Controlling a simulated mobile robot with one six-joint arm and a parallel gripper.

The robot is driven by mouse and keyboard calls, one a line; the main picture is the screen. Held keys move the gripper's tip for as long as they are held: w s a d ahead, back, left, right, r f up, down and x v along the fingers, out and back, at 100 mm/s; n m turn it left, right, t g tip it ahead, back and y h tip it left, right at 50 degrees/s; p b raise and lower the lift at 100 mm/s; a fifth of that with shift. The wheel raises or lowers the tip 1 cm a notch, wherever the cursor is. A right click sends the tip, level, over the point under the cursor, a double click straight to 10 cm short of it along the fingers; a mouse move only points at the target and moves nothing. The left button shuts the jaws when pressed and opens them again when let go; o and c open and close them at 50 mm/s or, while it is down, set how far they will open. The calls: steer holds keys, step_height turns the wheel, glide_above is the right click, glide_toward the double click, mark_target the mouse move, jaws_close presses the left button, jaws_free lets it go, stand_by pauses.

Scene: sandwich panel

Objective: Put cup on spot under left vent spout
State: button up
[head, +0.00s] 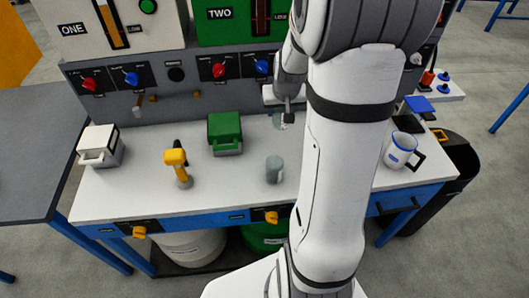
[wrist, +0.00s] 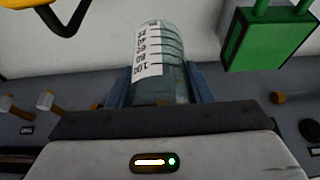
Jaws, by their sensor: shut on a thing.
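A clear cup with a dark printed scale on a white label (wrist: 155,50) sits between the two blue fingers of my gripper (wrist: 157,88) in the wrist view. My gripper is shut on it. In the head view my gripper (head: 284,117) is over the back of the white workbench, close to the grey panel, and the clear cup shows only faintly there. Brown spouts (head: 152,98) stick out low on the left part of the panel, left of my gripper. I cannot make out a marked spot below them.
A grey-green translucent cylinder (head: 274,170) stands nearer the front. A green box (head: 225,133), yellow tool (head: 178,167) and white box (head: 99,146) stand to the left. A white jug (head: 400,150) is at the right. My arm hides part of the bench.

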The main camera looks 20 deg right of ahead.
steer(key=b+x, duration=0.2)
steer(key=x, duration=0.1)
steer(key=shift+s+a+f, duration=0.1)
steer(key=shift+a+f, duration=0.05)
steer(key=shift+f, duration=0.15)
steer(key=b, duration=0.2)
glide_above(277, 150)
step_height(277, 150, down, 10)
steer(key=shift+r, duration=0.1)
steer(key=o, duration=0.5)
steer(key=shift+f, duration=0.2)
steer(key=o, duration=0.5)
steer(key=shift+r, duration=0.1)
